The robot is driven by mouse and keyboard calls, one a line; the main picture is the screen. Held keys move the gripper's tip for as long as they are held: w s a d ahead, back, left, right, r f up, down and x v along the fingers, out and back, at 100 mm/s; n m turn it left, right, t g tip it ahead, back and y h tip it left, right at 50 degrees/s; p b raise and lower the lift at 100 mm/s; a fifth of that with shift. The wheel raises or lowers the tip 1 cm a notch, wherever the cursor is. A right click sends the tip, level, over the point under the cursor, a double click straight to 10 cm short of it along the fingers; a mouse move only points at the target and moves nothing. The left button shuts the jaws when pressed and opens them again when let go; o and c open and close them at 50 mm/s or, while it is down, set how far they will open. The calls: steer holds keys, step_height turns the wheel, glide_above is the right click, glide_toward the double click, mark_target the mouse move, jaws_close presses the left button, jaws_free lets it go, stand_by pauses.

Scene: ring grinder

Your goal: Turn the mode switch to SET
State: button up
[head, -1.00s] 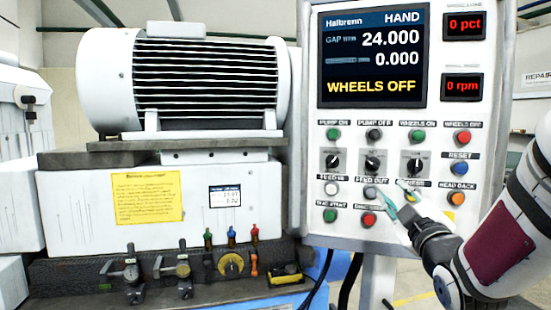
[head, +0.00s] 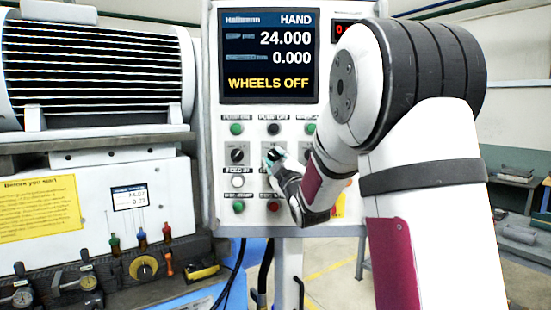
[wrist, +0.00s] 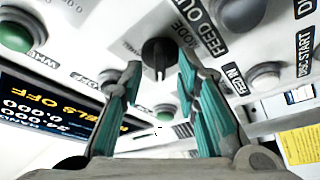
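The mode switch is a black rotary knob (wrist: 158,53) on the grey control panel, with the word MODE beside it in the wrist view. A pale pointer line shows on the knob; I cannot read which position it marks. My gripper (wrist: 161,68) is open, with one teal-padded finger on each side of the knob. The fingertips are close to the panel face; I cannot tell whether they touch the knob. The display (head: 267,55) reads HAND and WHEELS OFF.
The left knob (head: 237,155) is close beside my gripper. Buttons crowd around, including a green one (head: 236,128) and a black one (head: 273,128) above. The grinder with its yellow notice (head: 38,213) stands left. My arm hides the panel's right part.

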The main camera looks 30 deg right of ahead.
steer(key=shift+w, duration=0.25)
jaws_close()
steer(key=shift+d+r, duration=0.1)
